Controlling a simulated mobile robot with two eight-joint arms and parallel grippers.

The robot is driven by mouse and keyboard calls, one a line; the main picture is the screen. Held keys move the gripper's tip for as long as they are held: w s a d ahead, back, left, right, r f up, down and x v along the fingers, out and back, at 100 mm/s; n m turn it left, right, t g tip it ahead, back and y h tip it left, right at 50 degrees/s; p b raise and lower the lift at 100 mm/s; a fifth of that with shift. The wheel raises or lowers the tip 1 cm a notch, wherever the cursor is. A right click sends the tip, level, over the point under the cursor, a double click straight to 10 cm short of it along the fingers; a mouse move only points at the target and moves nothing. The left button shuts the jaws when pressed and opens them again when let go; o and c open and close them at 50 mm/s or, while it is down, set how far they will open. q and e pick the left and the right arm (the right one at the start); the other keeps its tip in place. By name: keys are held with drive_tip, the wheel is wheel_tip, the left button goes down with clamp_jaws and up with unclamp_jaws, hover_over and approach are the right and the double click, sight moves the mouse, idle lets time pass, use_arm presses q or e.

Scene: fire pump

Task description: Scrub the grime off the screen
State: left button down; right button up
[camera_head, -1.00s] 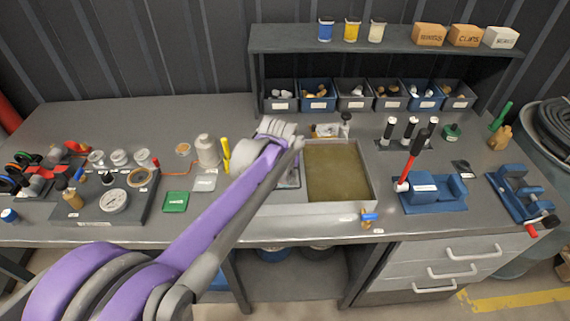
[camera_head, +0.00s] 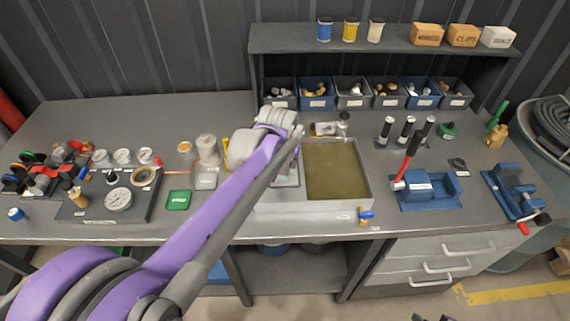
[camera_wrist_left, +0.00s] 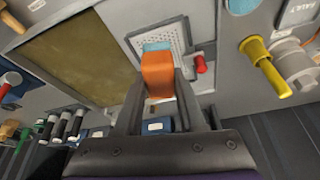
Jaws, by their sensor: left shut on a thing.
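My left gripper (camera_wrist_left: 158,80) is shut on an orange block-shaped tool (camera_wrist_left: 158,76) with a blue-grey end. In the left wrist view the tool's end overlaps the pale perforated screen (camera_wrist_left: 172,34); I cannot tell whether they touch. The screen shows a dotted face, partly covered by the tool, and any grime is too small to make out. In the head view my purple left arm hides the gripper, the tool and most of the screen. Dark tips (camera_head: 432,317) at the bottom edge may be my right gripper; their state is unclear.
A basin of brown liquid (camera_head: 335,170) lies right of the screen. Blue fixtures (camera_head: 425,190) stand farther right. A shelf (camera_head: 385,38) with bins stands behind.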

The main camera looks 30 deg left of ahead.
use_arm(q)
drive_tip(key=shift+r, duration=0.75)
use_arm(e)
drive_tip(key=shift+w+r, duration=0.3)
drive_tip(key=shift+r, duration=0.3)
use_arm(q)
drive_tip(key=shift+r+p, duration=0.1)
drive_tip(key=shift+p, duration=0.2)
use_arm(e)
drive_tip(key=shift+s, duration=0.1)
use_arm(q)
drive_tip(key=shift+r+p, duration=0.3)
drive_tip(key=shift+r, duration=0.35)
drive_tip(key=shift+r+p, duration=0.45)
drive_tip(key=shift+r, duration=0.4)
drive_tip(key=shift+w+f, duration=0.1)
use_arm(e)
drive_tip(key=shift+w+r, duration=0.35)
drive_tip(key=shift+r, duration=0.25)
drive_tip(key=shift+w+r, duration=0.35)
drive_tip(key=shift+r, duration=0.2)
use_arm(q)
drive_tip(key=shift+s, duration=0.2)
use_arm(e)
drive_tip(key=shift+s, duration=0.2)
